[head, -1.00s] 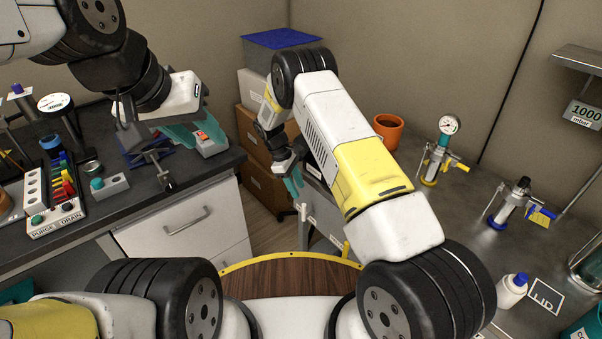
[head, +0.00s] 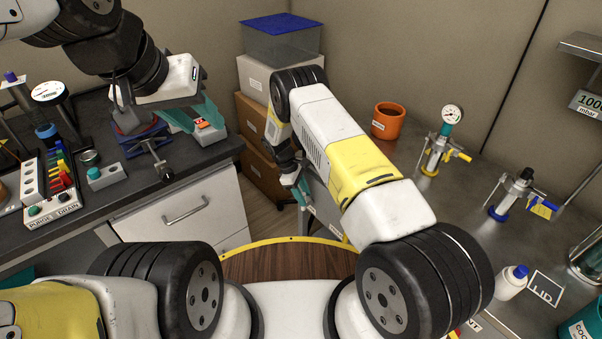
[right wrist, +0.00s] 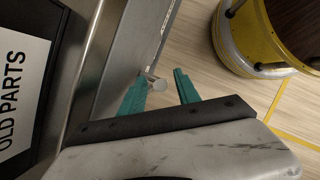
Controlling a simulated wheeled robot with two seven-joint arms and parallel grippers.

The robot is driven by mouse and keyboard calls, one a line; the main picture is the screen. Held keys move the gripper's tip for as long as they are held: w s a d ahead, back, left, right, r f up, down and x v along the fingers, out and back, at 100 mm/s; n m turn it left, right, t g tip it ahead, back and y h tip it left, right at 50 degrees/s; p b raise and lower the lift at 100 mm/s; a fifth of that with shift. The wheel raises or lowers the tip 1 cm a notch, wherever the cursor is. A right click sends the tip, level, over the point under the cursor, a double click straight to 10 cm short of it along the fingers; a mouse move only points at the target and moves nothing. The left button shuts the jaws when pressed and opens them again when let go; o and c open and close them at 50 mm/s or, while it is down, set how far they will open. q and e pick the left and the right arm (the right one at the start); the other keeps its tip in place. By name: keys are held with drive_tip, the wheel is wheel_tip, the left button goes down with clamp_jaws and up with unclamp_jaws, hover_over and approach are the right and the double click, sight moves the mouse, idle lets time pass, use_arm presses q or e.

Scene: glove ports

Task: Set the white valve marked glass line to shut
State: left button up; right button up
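I cannot make out a white valve with a readable glass line mark in either view. My right gripper (right wrist: 160,92) is open, its two teal fingertips apart. A small pale round knob or rod end (right wrist: 159,85) shows between them, beside a metal edge; I cannot tell what it belongs to or whether a finger touches it. In the head view my right gripper (head: 301,190) hangs low in the gap between the benches, partly hidden by my arm. My left gripper (head: 190,115) is above the left bench with its teal fingers apart.
The left bench holds a purge and drain panel (head: 52,208) with coloured levers. The right bench (head: 440,215) carries an orange cup (head: 387,121), a gauge valve (head: 437,150), a blue-ringed valve (head: 512,195) and a white bottle (head: 511,283). Stacked boxes (head: 262,80) stand behind my right forearm.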

drive_tip(key=shift+c, duration=0.2)
clamp_jaws()
idle(1.1)
